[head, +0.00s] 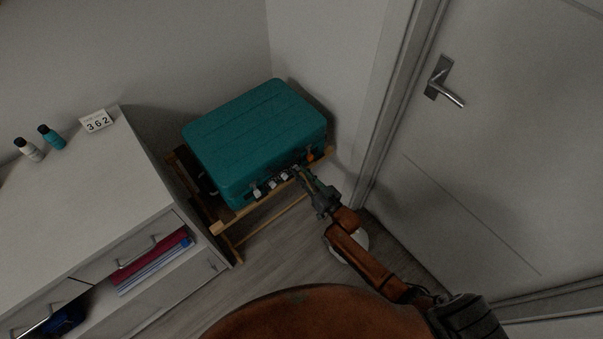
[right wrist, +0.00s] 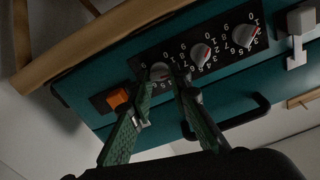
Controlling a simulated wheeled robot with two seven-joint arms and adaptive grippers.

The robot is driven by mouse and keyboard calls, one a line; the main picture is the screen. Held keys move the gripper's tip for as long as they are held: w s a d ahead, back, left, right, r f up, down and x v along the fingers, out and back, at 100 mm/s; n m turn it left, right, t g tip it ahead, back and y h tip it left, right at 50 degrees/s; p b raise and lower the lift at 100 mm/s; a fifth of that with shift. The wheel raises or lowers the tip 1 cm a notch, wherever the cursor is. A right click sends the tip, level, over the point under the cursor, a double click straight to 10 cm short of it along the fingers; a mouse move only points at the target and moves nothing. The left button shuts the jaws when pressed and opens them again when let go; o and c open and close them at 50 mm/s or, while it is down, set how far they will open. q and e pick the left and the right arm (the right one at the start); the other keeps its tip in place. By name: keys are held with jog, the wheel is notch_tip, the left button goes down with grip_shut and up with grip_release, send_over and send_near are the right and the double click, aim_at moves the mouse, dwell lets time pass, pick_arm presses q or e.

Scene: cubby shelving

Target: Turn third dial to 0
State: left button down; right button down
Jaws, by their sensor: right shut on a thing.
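A teal suitcase (head: 255,130) lies on a wooden rack, with a row of three dials on its front side. In the right wrist view the dial nearest the orange button is the third dial (right wrist: 160,70), partly covered by my fingers. The setting of that dial cannot be read. My left gripper is out of view.
An orange button (right wrist: 117,97) sits beside the third dial. A silver latch (right wrist: 297,32) and a dark handle (right wrist: 245,112) are nearby. The wooden rack (head: 232,221) supports the case. A card reading 362 (head: 97,122) stands on the white dresser (head: 80,185). A door (head: 490,130) is at right.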

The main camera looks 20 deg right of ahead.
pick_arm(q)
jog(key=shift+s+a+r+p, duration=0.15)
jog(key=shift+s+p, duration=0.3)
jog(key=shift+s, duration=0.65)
pick_arm(e)
jog(key=n, duration=1)
jog(key=shift+f+n, duration=0.1)
jog(key=shift+n, duration=0.3)
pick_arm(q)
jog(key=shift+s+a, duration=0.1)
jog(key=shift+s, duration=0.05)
pick_arm(e)
jog(key=shift+n, duration=0.3)
jog(key=c, duration=1.8)
grip_release()
jog(key=shift+o, duration=0.2)
jog(key=shift+s, duration=0.1)
jog(key=v, duration=1.2)
